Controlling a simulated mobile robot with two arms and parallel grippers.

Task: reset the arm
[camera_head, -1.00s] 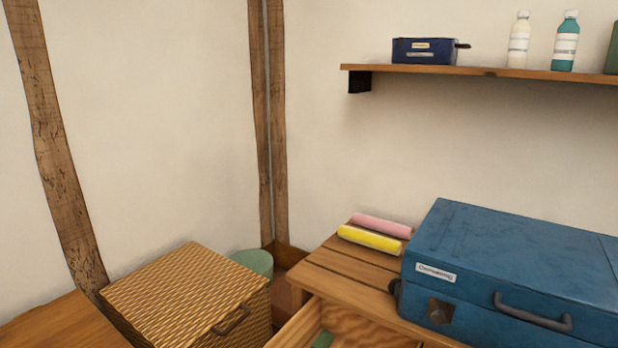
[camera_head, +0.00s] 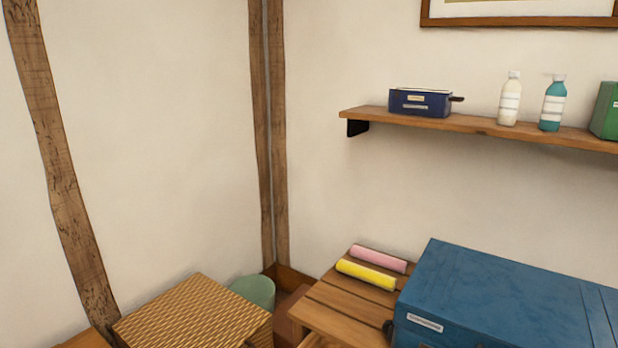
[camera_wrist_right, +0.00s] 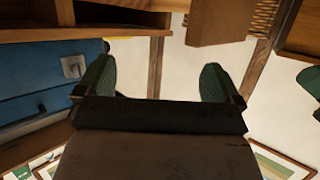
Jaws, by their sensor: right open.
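My right gripper (camera_wrist_right: 157,82) shows in the right wrist view. Its two green fingertips are wide apart, with nothing held between them. The room appears upside down in that view, with the blue case (camera_wrist_right: 35,75) at the left, apart from the fingers as far as I can tell. Neither gripper shows in the head view. My left gripper is in no view.
In the head view, a blue case (camera_head: 500,300) and yellow (camera_head: 366,275) and pink (camera_head: 379,259) rolls lie on a wooden top (camera_head: 345,312). A wicker box (camera_head: 195,322) and green bin (camera_head: 254,291) stand left. A wall shelf (camera_head: 470,124) holds a navy box (camera_head: 420,102) and bottles.

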